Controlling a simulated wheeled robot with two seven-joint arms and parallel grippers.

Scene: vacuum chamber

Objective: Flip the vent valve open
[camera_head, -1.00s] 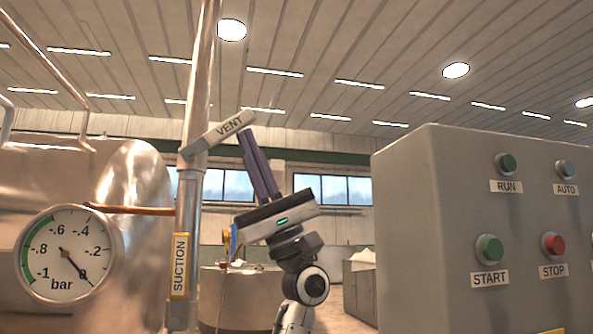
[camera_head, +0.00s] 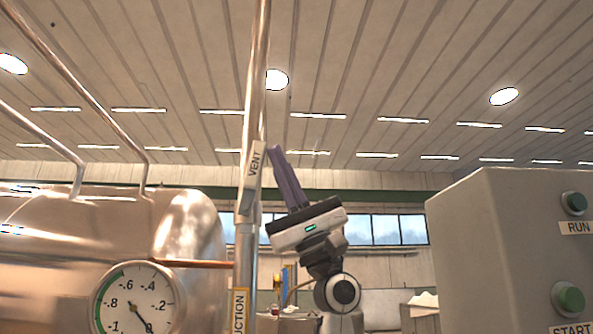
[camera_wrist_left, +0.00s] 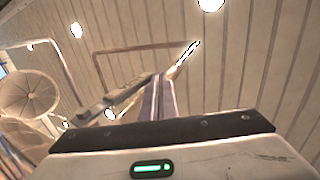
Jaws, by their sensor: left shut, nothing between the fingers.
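The vent valve's lever (camera_head: 254,177) is a pale bar marked VENT on the vertical suction pipe (camera_head: 248,245) in the head view. It stands almost upright, nearly in line with the pipe and leaning slightly right. My left gripper (camera_head: 276,150) is just right of the lever, its dark fingers together and pointing up, with nothing held. The fingertips are level with the lever's upper end; I cannot tell whether they touch it. In the left wrist view the shut fingers (camera_wrist_left: 158,92) rise in the middle, with a grey bar at their left. My right gripper is out of view.
A shiny metal chamber (camera_head: 100,235) with a round pressure gauge (camera_head: 112,312) stands at the left. A grey control box (camera_head: 475,240) with buttons stands at the right. A copper tube (camera_head: 205,264) joins the pipe from the left.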

